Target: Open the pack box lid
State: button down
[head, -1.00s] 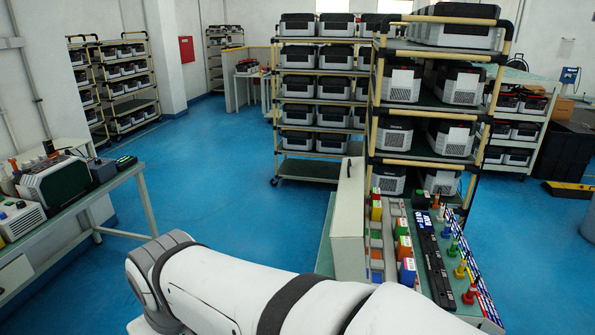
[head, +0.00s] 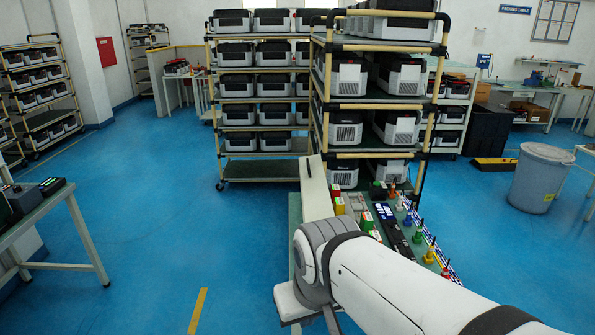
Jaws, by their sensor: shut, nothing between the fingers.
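No pack box or lid can be made out for certain. A brown open-looking box (head: 530,112) sits at the packing area at the far right, under a blue sign reading PACKING TABLE (head: 515,9). It is too small to tell whether it is the pack box or how its lid stands. My arm reaches in from the lower right, and its visible end is a grey joint. My gripper is not in view. The brown box is far from my arm.
A bench (head: 293,212) with coloured parts lies behind my arm. Loaded racks (head: 258,157) stand beyond it. A grey bin (head: 540,180) and a dark crate (head: 487,130) with a yellow-edged mat (head: 495,164) stand at right. Blue floor is open at left centre.

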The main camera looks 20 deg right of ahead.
aim_at(317, 203)
jog(key=i, duration=1)
jog(key=z, duration=0.05)
